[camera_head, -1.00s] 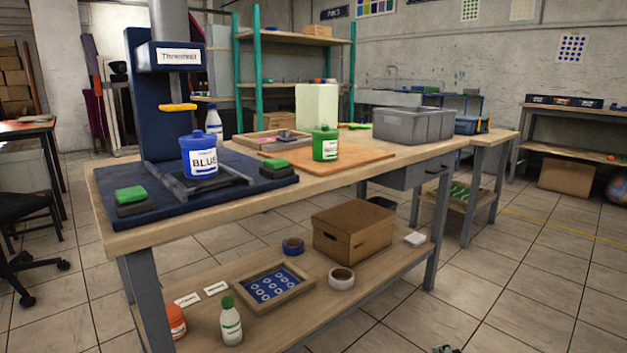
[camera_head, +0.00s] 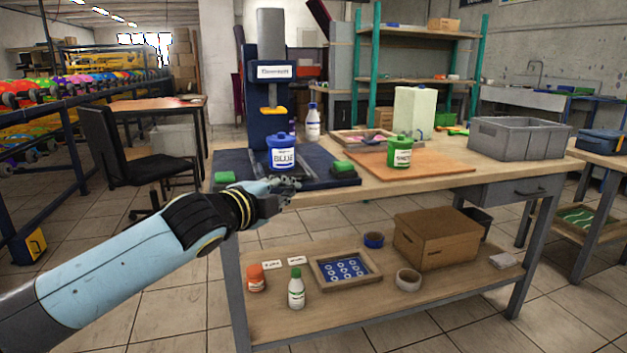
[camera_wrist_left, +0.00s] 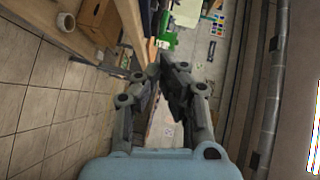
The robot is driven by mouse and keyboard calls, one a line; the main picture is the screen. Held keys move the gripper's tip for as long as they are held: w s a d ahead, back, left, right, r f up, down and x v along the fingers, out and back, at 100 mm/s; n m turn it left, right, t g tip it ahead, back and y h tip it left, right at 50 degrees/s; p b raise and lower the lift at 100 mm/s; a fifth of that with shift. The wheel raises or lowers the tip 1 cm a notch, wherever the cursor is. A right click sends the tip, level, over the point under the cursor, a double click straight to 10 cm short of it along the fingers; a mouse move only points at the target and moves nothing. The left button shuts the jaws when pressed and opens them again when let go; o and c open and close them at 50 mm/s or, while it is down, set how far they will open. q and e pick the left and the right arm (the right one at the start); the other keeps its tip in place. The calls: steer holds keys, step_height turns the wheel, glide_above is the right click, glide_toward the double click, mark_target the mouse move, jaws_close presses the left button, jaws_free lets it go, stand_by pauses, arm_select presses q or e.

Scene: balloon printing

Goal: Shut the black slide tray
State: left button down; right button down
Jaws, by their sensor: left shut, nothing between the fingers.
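The dark slide tray (camera_head: 316,177) lies on the dark blue base of the printing machine (camera_head: 262,120) in the head view. My left gripper (camera_head: 292,184) is shut and empty, near the front edge of the bench in front of the tray and pot. It hides part of the base and tray front; I cannot tell whether it touches them. In the left wrist view its fingers (camera_wrist_left: 165,80) meet at the tips with nothing between them. My right gripper is not in view.
Green pads (camera_head: 224,177) sit left and right on the base. A green pot (camera_head: 399,152) stands on an orange board to the right. A grey crate (camera_head: 515,140) is farther right. The lower shelf holds a cardboard box (camera_head: 437,238) and bottles. The floor in front is clear.

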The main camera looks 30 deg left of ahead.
arm_select(q)
steer(key=w+a+f+b, duration=0.2)
steer(key=w+a+b, duration=0.1)
steer(key=w, duration=0.7)
steer(key=shift+w+a, duration=0.25)
steer(key=shift+w, duration=0.05)
steer(key=shift+a, duration=0.1)
